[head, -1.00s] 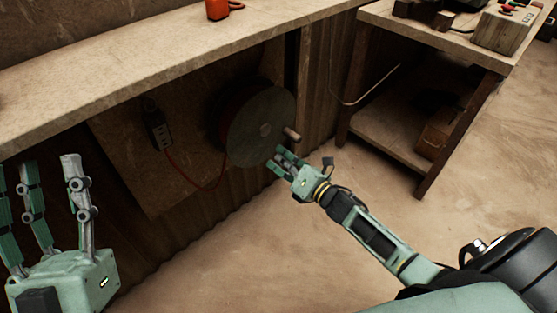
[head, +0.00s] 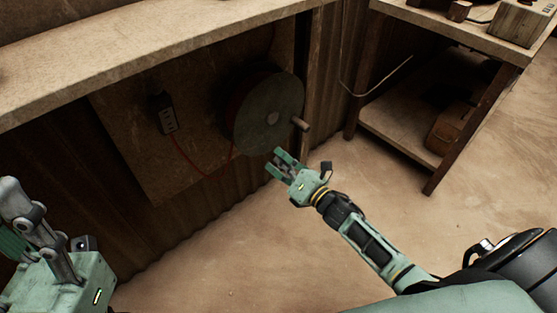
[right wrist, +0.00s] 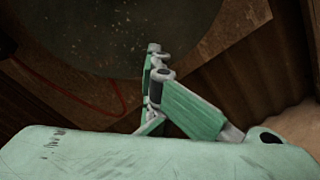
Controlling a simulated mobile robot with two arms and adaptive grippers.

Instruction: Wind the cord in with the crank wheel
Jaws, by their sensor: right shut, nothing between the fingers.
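The crank wheel (head: 285,95) is a round grey-green disc on the panel under the bench. Its short peg handle (head: 300,124) sticks out at the right side. The red cord (head: 188,160) hangs in a slack loop from the socket block (head: 168,120) to the wheel's lower left. My right gripper (head: 278,163) is shut and empty, below the wheel and apart from the handle. In the right wrist view its fingers (right wrist: 156,58) show before the wheel (right wrist: 100,30), with the cord (right wrist: 80,98) at left. My left gripper (head: 28,215) is at the lower left, its fingers bent and partly overlapping.
The bench top (head: 150,60) overhangs the panel. A wooden side table (head: 470,48) with a lower shelf stands at right, and a pale cable (head: 385,82) hangs beside it. The floor (head: 240,255) around my right arm is clear.

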